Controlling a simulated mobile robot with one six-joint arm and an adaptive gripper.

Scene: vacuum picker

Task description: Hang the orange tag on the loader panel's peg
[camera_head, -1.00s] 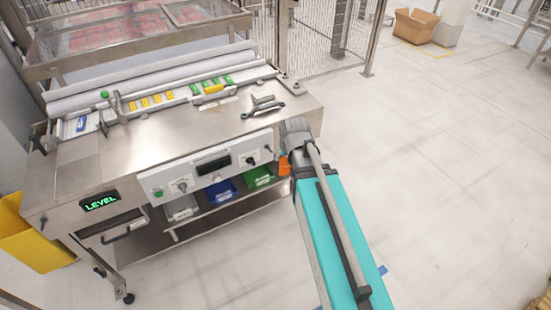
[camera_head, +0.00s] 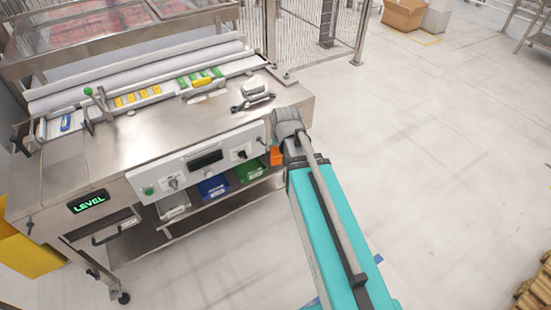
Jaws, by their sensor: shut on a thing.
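The orange tag (camera_head: 276,157) shows as a small orange patch at the lower left of my gripper (camera_head: 277,143), just right of the loader panel's right end. My gripper is shut on the tag; its fingertips are mostly hidden behind my wrist. The white loader panel (camera_head: 222,151) runs along the front of the steel bench, with a dark display, knobs and a green button. A small dark stub near its right end (camera_head: 259,141) looks like the peg. The tag appears apart from it, to its right and slightly lower. The exact depth gap cannot be told.
Blue (camera_head: 213,187) and green (camera_head: 248,171) bins sit on the shelf below the panel. A dark-handled tool (camera_head: 253,102) lies on the steel bench top (camera_head: 165,136) near its right end.

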